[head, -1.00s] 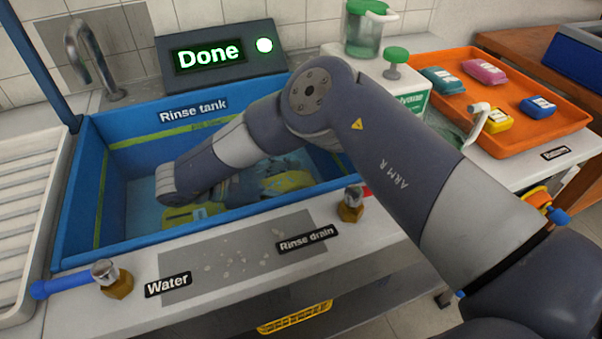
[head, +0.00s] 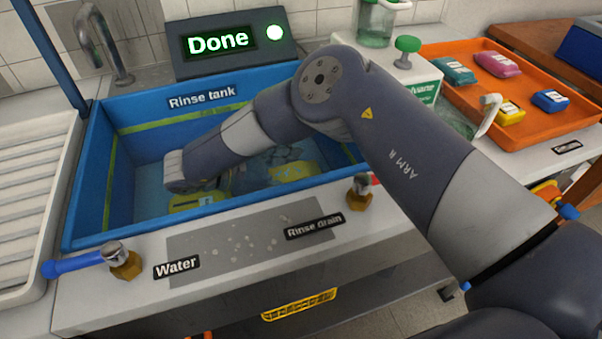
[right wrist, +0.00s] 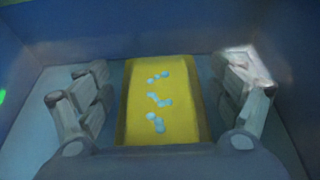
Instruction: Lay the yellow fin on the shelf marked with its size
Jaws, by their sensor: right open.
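The yellow fin (right wrist: 160,100) lies flat in the right wrist view, with light blue marks along its middle. My right gripper (right wrist: 162,92) is open, one finger on each side of the fin, with gaps between fingers and fin. In the head view my right arm reaches into the blue rinse tank (head: 82,200); its fingers are hidden or unclear there. Two yellow shapes show in the tank, one at the near side (head: 197,202) and one further right (head: 292,172). I cannot tell which is the fin between my fingers. No size-marked shelf can be made out. My left gripper is out of view.
The tank walls stand close around my right arm. A lit "Done" sign (head: 232,40) is behind it. Two valves, water (head: 122,260) and rinse drain (head: 360,190), stand along the front edge. A white slatted rack (head: 35,165) is at left, an orange tray (head: 545,125) at right.

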